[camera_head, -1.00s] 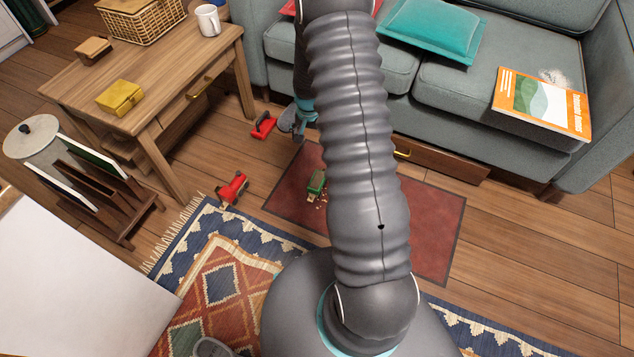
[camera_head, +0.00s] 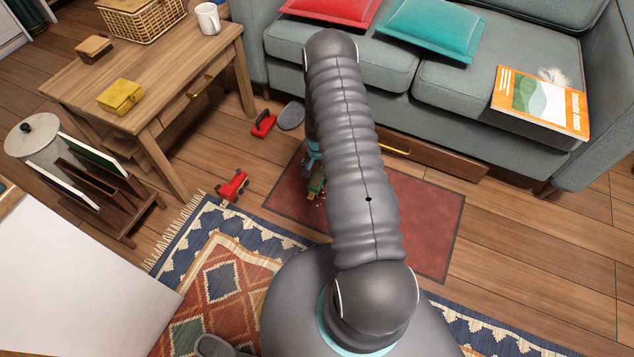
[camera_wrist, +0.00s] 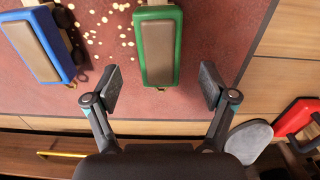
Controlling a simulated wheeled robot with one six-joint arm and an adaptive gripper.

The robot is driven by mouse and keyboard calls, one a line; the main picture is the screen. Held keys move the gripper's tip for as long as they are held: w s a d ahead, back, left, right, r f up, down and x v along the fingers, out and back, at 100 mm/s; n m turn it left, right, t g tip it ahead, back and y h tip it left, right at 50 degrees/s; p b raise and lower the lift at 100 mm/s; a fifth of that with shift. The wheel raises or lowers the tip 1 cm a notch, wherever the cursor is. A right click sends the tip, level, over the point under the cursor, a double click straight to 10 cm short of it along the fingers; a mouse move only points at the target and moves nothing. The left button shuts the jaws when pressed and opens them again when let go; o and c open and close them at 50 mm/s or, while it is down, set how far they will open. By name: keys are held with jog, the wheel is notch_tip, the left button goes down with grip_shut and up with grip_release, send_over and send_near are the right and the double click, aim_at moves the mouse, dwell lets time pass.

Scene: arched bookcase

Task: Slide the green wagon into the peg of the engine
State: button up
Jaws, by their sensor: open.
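The green wagon (camera_head: 316,184) lies on the dark red mat, partly hidden by my arm. In the wrist view the green wagon (camera_wrist: 158,45), with a tan top panel, is just ahead of my gripper (camera_wrist: 162,88). Its near end points toward the gap between my fingers, and they do not touch it. My gripper is open and empty. A red toy on wheels (camera_head: 232,186), which looks like the engine, stands on the wood floor by the patterned rug's corner. Its peg is too small to make out.
A blue wagon (camera_wrist: 40,48) lies left of the green one in the wrist view. Pale crumbs are scattered on the mat (camera_head: 430,215) between them. A red-handled object (camera_head: 263,124) and a grey oval thing (camera_head: 291,115) lie near the sofa (camera_head: 420,90). A wooden table (camera_head: 160,75) stands left.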

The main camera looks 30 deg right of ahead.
aim_at(317, 176)
jog(key=shift+s+a+f, duration=0.1)
jog(key=shift+f, duration=3.05)
jog(key=shift+c, duration=0.2)
jog(key=c, duration=1.3)
jog(key=shift+r, duration=0.1)
